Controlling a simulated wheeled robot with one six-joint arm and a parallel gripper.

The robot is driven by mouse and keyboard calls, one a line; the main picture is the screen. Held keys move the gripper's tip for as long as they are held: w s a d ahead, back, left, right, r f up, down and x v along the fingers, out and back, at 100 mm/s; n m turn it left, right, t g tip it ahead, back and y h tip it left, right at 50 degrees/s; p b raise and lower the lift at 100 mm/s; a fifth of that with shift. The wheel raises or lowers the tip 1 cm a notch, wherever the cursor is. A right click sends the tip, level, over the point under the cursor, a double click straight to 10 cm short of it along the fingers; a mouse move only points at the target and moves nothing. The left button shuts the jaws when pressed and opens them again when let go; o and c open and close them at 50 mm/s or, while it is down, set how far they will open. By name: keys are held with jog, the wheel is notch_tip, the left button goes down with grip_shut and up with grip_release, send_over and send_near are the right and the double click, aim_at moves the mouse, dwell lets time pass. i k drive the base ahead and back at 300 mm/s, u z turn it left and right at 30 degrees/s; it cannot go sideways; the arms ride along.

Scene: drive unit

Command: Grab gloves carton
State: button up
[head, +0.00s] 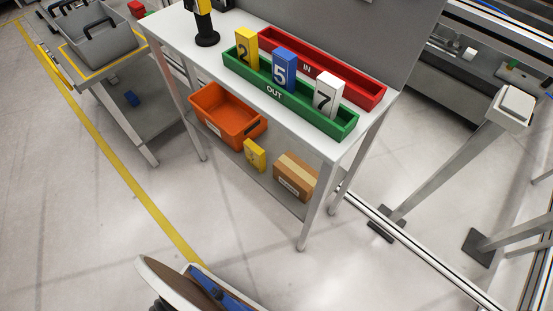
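A brown cardboard carton (297,176) with a lighter tape strip and a white label sits on the lower shelf of the white table, near its right front leg. The label is too small to read, so I cannot tell whether it says gloves; it is the only cardboard carton in view. The carton looks closed and upright, and the tabletop is above it. My gripper is not in view. A curved white, brown and blue part at the bottom edge appears to belong to my own body.
An orange bin (228,116) and a yellow block (255,155) share the lower shelf, left of the carton. On the white tabletop (190,50), a green OUT tray (290,102) holds numbered blocks beside a red IN tray (352,88). Clear floor lies in front; a grey cart stands left.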

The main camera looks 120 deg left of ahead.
aim_at(300, 179)
jog(key=u, duration=3.15)
jog(key=k, duration=1.25)
jog(key=u, duration=0.7)
jog(key=i, duration=1.3)
jog(key=z, duration=0.65)
jog(key=i, duration=0.65)
jog(key=z, duration=0.85)
